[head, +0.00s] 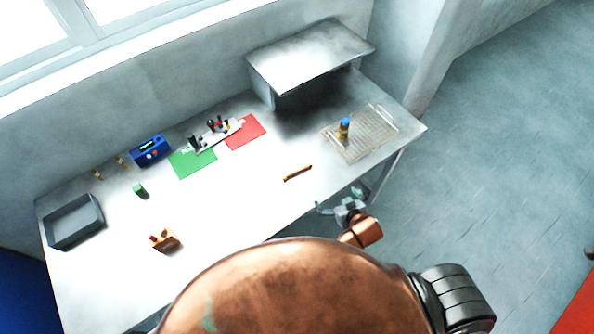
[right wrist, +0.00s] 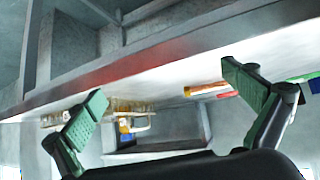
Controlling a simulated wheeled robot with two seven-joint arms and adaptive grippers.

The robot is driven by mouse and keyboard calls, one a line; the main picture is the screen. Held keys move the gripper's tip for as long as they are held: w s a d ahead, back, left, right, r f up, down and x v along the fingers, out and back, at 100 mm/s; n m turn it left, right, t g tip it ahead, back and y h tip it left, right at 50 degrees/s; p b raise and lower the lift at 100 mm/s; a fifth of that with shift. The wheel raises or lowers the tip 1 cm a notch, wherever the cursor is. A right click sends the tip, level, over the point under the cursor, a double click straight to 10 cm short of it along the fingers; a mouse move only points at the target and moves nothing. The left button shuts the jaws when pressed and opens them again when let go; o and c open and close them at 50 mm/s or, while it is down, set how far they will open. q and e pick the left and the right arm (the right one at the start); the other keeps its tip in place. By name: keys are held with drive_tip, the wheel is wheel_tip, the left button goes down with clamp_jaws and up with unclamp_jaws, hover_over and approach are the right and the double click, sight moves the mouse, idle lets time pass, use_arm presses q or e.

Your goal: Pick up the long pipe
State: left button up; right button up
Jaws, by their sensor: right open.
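The long pipe (head: 297,173), a thin orange-brown rod with darker ends, lies on the grey table right of its middle, near the front edge. In the right wrist view, an orange-yellow strip (right wrist: 203,89) beyond the table edge looks like the same pipe, seen at a low angle. My right gripper (head: 338,201) is open and empty, just off the table's front edge, to the right of the pipe and apart from it. Its two green-padded fingers stand wide apart in the right wrist view (right wrist: 165,79). My left gripper is not in view.
A mesh tray (head: 377,142) with a blue-topped cylinder (head: 344,126) stands right. A raised metal shelf (head: 310,55) stands behind. Red (head: 246,132) and green (head: 191,163) mats, a blue device (head: 151,150), a wooden block (head: 165,240) and a grey bin (head: 73,221) lie left. Table around the pipe is clear.

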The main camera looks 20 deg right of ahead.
drive_tip(key=shift+t+y, duration=0.4)
drive_tip(key=shift+t, duration=0.3)
drive_tip(key=w+a, duration=0.2)
drive_tip(key=w, duration=0.1)
drive_tip(key=shift+a+r, duration=0.3)
drive_tip(key=shift+r, duration=0.05)
drive_tip(key=n+t+y, duration=0.2)
approach(299, 176)
drive_tip(key=shift+w+d+r, duration=0.1)
drive_tip(key=shift+w+r, duration=0.45)
drive_tip(key=shift+w, duration=0.4)
drive_tip(key=shift+w+a+f, duration=0.15)
drive_tip(key=shift+w+a, duration=0.1)
drive_tip(key=shift+w, duration=0.35)
drive_tip(key=shift+w+a+f, duration=0.15)
drive_tip(key=shift+w+a, duration=0.15)
drive_tip(key=shift+w, duration=0.25)
drive_tip(key=shift+x, duration=2.8)
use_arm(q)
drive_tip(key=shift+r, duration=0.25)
use_arm(e)
drive_tip(key=shift+a+r, duration=0.1)
drive_tip(key=shift+r, duration=0.05)
drive_tip(key=shift+c, duration=0.4)
drive_tip(key=c, duration=0.8)
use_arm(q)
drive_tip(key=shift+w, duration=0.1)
use_arm(e)
drive_tip(key=shift+c, duration=0.3)
drive_tip(key=shift+r, duration=0.15)
